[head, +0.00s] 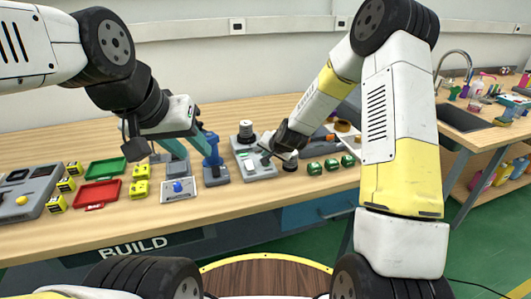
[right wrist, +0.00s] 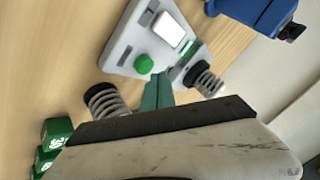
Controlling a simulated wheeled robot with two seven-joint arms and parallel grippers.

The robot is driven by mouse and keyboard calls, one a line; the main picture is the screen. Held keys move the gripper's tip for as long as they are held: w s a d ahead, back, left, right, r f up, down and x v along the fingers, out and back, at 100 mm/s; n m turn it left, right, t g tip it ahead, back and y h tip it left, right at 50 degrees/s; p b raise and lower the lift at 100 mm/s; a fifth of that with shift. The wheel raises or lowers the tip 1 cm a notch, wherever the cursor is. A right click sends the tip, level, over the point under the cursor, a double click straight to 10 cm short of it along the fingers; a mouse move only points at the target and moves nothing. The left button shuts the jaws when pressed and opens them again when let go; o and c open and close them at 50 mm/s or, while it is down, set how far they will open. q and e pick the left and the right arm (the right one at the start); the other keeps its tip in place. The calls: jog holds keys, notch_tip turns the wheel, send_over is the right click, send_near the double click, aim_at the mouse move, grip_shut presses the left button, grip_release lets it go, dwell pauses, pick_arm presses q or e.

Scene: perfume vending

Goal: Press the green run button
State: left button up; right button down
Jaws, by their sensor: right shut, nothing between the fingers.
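The green run button (right wrist: 144,64) is a round knob on a light grey panel (right wrist: 123,50), beside a raised white square, in the right wrist view. My right gripper (right wrist: 157,92) is shut and empty, its teal fingertips just beside the button; a small gap seems to show, but contact is hard to judge. In the head view the panel (head: 262,174) sits mid-table, with my right gripper (head: 266,155) over it; the button is not clearly visible there. My left gripper (head: 172,148) hangs left of the blue device, its jaw opening unclear.
A blue press-like device (head: 213,158) stands left of the panel. Dark-capped springs (right wrist: 103,100) flank my right fingers. Several green dice-like blocks (head: 315,168) lie to the right. Red (head: 97,193) and green (head: 107,167) trays and yellow blocks lie left. The front table strip is clear.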

jog(key=shift+f, duration=0.15)
jog(key=shift+f, duration=0.3)
